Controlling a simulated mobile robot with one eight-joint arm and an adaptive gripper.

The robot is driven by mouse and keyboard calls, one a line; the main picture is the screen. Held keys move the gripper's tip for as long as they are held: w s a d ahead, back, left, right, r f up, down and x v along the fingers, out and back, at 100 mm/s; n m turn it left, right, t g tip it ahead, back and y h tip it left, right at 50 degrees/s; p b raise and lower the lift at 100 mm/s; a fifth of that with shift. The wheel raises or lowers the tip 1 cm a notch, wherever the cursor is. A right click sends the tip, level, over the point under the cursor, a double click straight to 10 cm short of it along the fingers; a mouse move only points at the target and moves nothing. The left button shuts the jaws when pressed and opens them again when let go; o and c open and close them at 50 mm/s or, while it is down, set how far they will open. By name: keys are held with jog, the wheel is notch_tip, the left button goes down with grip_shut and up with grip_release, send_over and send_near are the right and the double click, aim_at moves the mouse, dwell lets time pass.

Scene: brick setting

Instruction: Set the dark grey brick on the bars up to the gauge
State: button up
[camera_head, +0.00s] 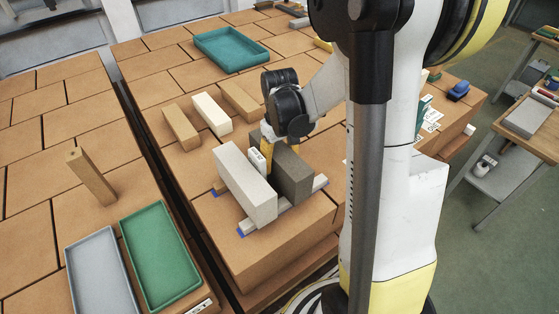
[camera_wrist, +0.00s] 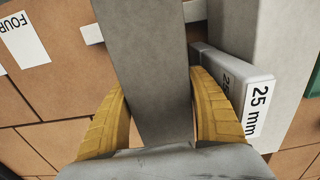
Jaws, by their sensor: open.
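The dark grey brick (camera_head: 294,174) stands upright on edge over the pale bars (camera_head: 313,190), beside the light grey brick (camera_head: 247,184). The white gauge (camera_head: 256,160) is between the two bricks; its "25 mm" label shows in the wrist view (camera_wrist: 258,97). My gripper (camera_head: 267,140) is down at the dark grey brick. In the wrist view my yellow fingers (camera_wrist: 158,88) are open, one on each side of the dark grey brick (camera_wrist: 150,60). The right finger is close to the gauge. Any gap between brick and gauge is partly hidden by that finger.
Several loose bricks (camera_head: 212,114) lie behind on the brown blocks. A teal tray (camera_head: 232,66) is farther back. A side table (camera_head: 528,124) stands right.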

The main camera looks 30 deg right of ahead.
notch_tip(320, 180, up, 12)
jog(key=shift+r+p, duration=0.15)
jog(key=shift+p, duration=0.7)
jog(key=shift+s+a+r, duration=0.1)
jog(key=shift+a+r, duration=0.05)
jog(key=shift+r, duration=0.15)
jog(key=s+a+r+t, duration=0.2)
jog(key=s+a+t, duration=0.1)
jog(key=s+a, duration=0.2)
jog(key=s+a+r+t, duration=0.2)
jog(key=s+a+t, duration=0.2)
jog(key=a, duration=0.4)
jog(key=shift+s+r, duration=0.4)
jog(key=shift+s, duration=0.4)
jog(key=shift+a, duration=0.1)
